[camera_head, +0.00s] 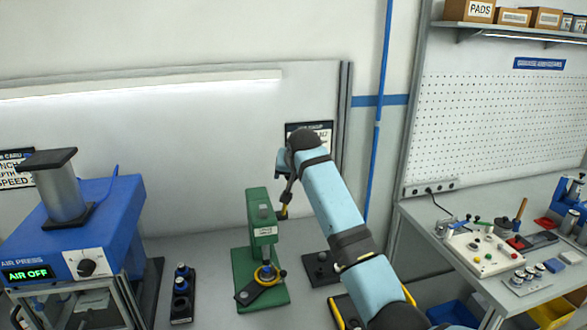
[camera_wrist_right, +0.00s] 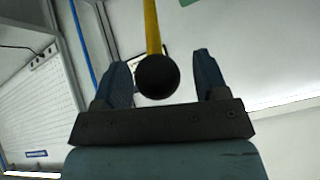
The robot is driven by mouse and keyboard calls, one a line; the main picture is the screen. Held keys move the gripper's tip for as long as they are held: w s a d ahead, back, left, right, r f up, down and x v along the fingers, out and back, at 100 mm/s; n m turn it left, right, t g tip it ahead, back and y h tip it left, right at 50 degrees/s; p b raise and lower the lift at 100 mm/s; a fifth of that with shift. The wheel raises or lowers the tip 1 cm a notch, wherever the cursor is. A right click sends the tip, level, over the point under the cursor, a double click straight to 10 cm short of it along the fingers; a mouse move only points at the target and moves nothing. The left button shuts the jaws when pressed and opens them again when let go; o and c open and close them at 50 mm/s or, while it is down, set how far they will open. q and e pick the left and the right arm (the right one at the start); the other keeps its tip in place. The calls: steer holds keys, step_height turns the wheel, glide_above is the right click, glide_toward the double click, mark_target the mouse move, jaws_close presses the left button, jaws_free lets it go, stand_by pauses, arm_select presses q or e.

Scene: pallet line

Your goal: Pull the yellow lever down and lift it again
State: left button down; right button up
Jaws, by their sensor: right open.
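The green press (camera_head: 262,230) stands on the table in the middle of the head view. Its yellow lever (camera_head: 284,211) shows as a short piece at the press's right side. In the right wrist view the yellow lever (camera_wrist_right: 152,28) ends in a black ball knob (camera_wrist_right: 157,76). My right gripper (camera_wrist_right: 160,62) is open, with one finger on each side of the knob and visible gaps to both. In the head view my right gripper (camera_head: 288,192) is small and partly hidden by my arm, beside the press's upper right. My left gripper is not in view.
A blue air press (camera_head: 110,215) stands at the left, its display reading AIR OFF. A black holder (camera_head: 181,305) and a dark block (camera_head: 321,268) flank the green press. A side bench (camera_head: 480,285) with small parts is at the right.

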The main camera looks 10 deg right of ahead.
steer(key=b+v, duration=0.3)
steer(key=v, duration=1)
steer(key=shift+r, duration=0.2)
steer(key=s+d+f+n, duration=0.1)
steer(key=s+f, duration=0.3)
steer(key=f, duration=0.8)
steer(key=s+d+f+n+t, duration=0.1)
steer(key=s+f, duration=0.3)
steer(key=f, duration=0.8)
steer(key=s+d+f+n, duration=0.1)
steer(key=s+f, duration=0.3)
steer(key=f, duration=0.8)
steer(key=s+f+n+y, duration=0.1)
steer(key=s+f, duration=0.4)
steer(key=s, duration=0.5)
steer(key=s+f+t, duration=0.1)
steer(key=s+f, duration=0.4)
steer(key=s, duration=0.5)
steer(key=s+f+n+y, duration=0.1)
steer(key=s+f, duration=0.4)
steer(key=s, duration=0.5)
steer(key=shift+s+n+t+y, duration=0.15)
steer(key=shift+n+t+y, duration=0.15)
